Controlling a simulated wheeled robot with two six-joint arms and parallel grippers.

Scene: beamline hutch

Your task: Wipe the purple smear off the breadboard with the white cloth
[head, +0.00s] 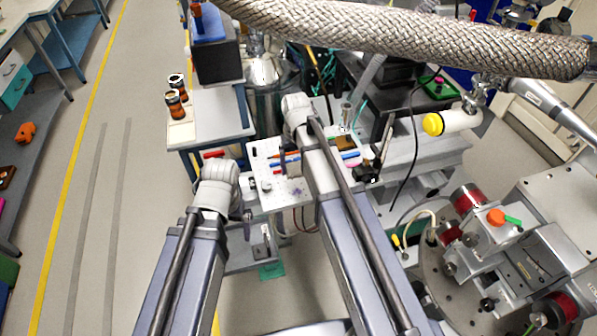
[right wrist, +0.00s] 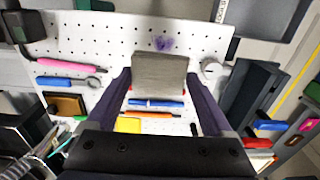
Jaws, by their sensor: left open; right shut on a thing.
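The pale perforated breadboard (head: 268,203) lies below my arms in the head view and also fills the upper middle of the right wrist view (right wrist: 120,28). The purple smear (right wrist: 163,43) is on its bare part; it shows faintly in the head view (head: 296,192). My right gripper (right wrist: 158,82) is shut on the folded white cloth (right wrist: 158,68), which looks grey-beige in shade. The cloth is beside the smear, just below it in the wrist view; I cannot tell whether it touches the board. My left gripper (head: 247,222) is open and empty at the board's left front side.
More pens lie behind the cloth. A braided hose (head: 400,40) crosses above. Machinery (head: 500,250) stands at right; the left floor is clear.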

